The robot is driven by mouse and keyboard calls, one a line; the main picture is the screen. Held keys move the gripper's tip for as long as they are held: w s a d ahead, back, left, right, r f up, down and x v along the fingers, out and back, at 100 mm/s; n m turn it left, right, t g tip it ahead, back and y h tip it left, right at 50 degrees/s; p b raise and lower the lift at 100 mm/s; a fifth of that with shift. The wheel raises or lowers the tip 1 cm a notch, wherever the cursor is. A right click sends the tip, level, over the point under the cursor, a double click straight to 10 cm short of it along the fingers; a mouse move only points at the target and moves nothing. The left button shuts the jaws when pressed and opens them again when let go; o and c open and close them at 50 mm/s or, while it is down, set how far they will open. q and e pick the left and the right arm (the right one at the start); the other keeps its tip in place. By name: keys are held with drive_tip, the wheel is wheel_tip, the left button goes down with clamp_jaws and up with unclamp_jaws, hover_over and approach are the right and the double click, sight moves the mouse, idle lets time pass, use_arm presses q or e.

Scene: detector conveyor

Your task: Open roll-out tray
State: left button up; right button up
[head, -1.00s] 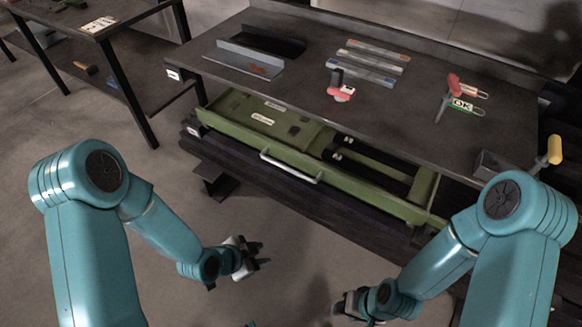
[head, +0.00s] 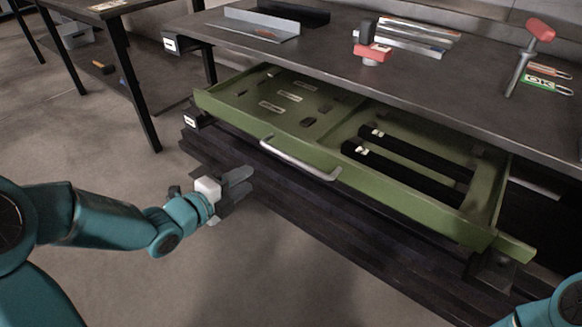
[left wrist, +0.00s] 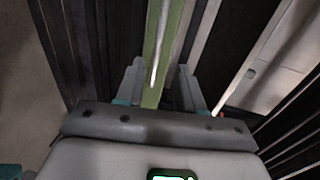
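The green roll-out tray (head: 345,115) sticks out from under the dark workbench top, with its inside showing. Its pale bar handle (head: 300,160) is on the front face, left of the middle. My left gripper (head: 247,183) is open and empty, in front of the tray and left of the handle, apart from it. In the left wrist view the two fingers (left wrist: 161,85) stand apart. The green tray front and the pale handle (left wrist: 158,45) show in line with the gap between them. My right gripper is out of view; only part of that arm shows at lower right.
On the workbench top (head: 330,42) lie a grey angle piece (head: 250,28), a red-and-black part (head: 371,52), flat strips (head: 415,38), a red-handled tool (head: 525,55) and an OK tag (head: 545,83). A dark slatted base (head: 330,225) lies below the tray. The floor at left is free.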

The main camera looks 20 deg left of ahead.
sight(285, 157)
use_arm(q)
drive_tip(key=b+x, duration=0.2)
drive_tip(key=x, duration=1.4)
drive_tip(key=shift+r+b, duration=0.1)
drive_tip(key=shift+b, duration=0.3)
clamp_jaws()
